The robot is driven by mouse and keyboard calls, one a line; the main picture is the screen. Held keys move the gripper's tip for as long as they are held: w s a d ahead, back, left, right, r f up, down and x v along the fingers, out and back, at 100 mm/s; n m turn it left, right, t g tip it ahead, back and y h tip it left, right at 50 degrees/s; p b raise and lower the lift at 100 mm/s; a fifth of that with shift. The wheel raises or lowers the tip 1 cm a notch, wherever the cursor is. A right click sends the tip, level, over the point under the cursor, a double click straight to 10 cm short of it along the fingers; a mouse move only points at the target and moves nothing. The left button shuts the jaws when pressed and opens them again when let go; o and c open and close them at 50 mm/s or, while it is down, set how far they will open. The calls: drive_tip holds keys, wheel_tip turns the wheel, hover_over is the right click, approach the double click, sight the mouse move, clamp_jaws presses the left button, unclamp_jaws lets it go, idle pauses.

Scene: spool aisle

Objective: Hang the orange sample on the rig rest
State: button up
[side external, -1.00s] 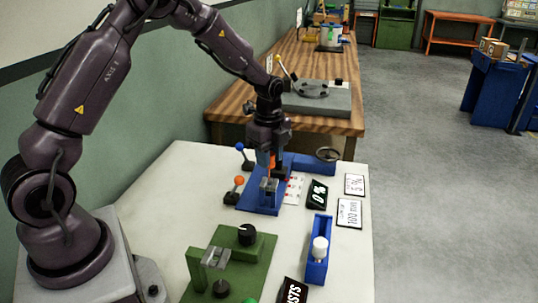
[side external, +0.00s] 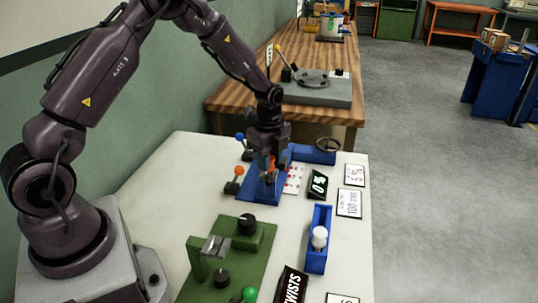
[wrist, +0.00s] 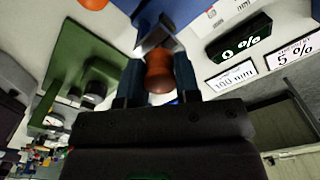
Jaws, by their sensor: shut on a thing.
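The orange sample (wrist: 158,72) is a rounded orange piece held between the two fingers of my gripper (wrist: 157,82) in the wrist view. In the side view my gripper (side external: 270,160) points down over the blue rig (side external: 257,197), with a little of the orange sample (side external: 271,163) showing between the fingers. A pale metal bracket (wrist: 156,38), which seems to be the rig rest, is right at the sample's far end in the wrist view. I cannot tell whether the sample bears on it.
A handwheel (side external: 328,144) and an orange-knobbed lever (side external: 239,171) flank the work. A 0 % display (side external: 318,184) stands to the right. A green fixture (side external: 258,238) with black knobs and a blue holder with a white knob (side external: 319,238) are nearer.

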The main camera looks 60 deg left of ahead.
drive_tip(key=shift+f, duration=0.5)
drive_tip(key=o, duration=1)
drive_tip(key=shift+c, duration=0.2)
wheel_tip(320, 180, up, 13)
